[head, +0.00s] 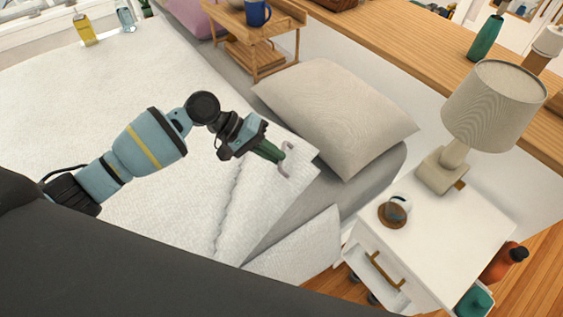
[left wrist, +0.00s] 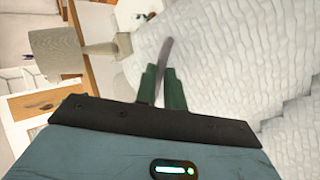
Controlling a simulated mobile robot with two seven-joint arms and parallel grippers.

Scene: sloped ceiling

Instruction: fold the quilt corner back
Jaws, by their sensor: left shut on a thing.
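The white textured quilt (head: 110,75) covers most of the bed. Its near-right part is raised in a flap (head: 262,195) beside the pillow, with a wavy ridge along it. My left gripper (head: 283,158) is shut on the quilt's edge at this flap, close to the pillow's lower left side. In the left wrist view the green fingers (left wrist: 162,88) close around a thin greyish edge, and the quilt (left wrist: 240,50) fills the right side. Grey sheet shows between the flap and a lower white piece at the bedside. My right gripper is not in view.
A beige pillow (head: 335,110) lies at the bed's head. A white nightstand (head: 440,245) stands close on the right, with a lamp (head: 493,105) and a cup (head: 397,207) on a brown coaster. A wooden tray stand (head: 270,58) holds a blue mug (head: 256,12) farther back.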

